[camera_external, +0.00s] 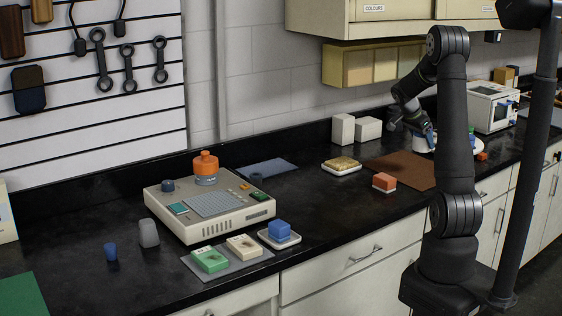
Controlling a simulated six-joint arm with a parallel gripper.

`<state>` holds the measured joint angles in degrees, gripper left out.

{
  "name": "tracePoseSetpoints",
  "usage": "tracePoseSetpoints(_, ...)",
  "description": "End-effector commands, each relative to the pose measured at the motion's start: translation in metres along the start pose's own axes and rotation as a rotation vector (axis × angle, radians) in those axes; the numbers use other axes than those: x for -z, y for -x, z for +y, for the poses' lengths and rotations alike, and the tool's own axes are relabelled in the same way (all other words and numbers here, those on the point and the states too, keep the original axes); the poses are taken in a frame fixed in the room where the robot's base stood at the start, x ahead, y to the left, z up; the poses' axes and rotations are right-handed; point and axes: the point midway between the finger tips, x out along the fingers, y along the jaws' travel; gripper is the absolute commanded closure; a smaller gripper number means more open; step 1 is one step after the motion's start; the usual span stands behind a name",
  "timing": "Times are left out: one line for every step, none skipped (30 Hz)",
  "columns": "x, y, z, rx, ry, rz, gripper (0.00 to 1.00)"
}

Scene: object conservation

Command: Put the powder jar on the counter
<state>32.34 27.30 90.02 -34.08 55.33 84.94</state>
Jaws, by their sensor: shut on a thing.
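A jar with an orange lid and a grey-blue band (206,168) stands upright on top of the beige machine (217,207), at its back edge; it looks like the powder jar. My gripper (430,138) is far from it, at the right rear of the counter. It points down at a white round piece of equipment (420,147), partly behind my arm. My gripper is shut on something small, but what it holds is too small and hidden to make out. The black counter (105,208) runs along the wall.
Green and cream blocks (210,260) lie in front, beside a blue block on a dish (279,232). A brown mat (402,168) lies near my arm. Bare counter shows at left and centre.

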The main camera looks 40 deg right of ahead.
Motion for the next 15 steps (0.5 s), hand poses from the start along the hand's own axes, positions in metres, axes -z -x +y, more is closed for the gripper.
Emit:
tracePoseSetpoints(-0.011,-0.003,-0.011,0.000,0.007,0.000,0.65)
tracePoseSetpoints(-0.016,-0.005,-0.017,0.000,0.005,-0.001,0.65)
tracePoseSetpoints(-0.022,-0.007,-0.024,0.001,0.005,0.000,0.65)
tracePoseSetpoints(-0.027,-0.009,-0.029,0.000,0.005,-0.001,0.65)
tracePoseSetpoints(-0.030,-0.010,-0.033,0.000,0.004,-0.001,0.65)
tracePoseSetpoints(-0.035,-0.011,-0.038,0.001,0.004,-0.001,0.65)
tracePoseSetpoints(-0.038,-0.012,-0.041,0.001,0.004,-0.001,0.65)
tracePoseSetpoints(-0.040,-0.013,-0.044,0.001,0.002,0.000,0.65)
tracePoseSetpoints(-0.042,-0.013,-0.046,0.001,0.001,0.000,0.65)
tracePoseSetpoints(-0.043,-0.014,-0.048,0.001,0.001,0.000,0.65)
tracePoseSetpoints(-0.044,-0.014,-0.048,0.000,0.001,0.000,0.65)
tracePoseSetpoints(-0.045,-0.015,-0.049,0.000,0.001,0.000,0.65)
tracePoseSetpoints(-0.046,-0.017,-0.049,0.000,0.001,0.000,0.65)
tracePoseSetpoints(-0.048,-0.019,-0.049,-0.001,0.002,-0.001,0.65)
tracePoseSetpoints(-0.050,-0.023,-0.049,-0.001,0.002,-0.001,0.65)
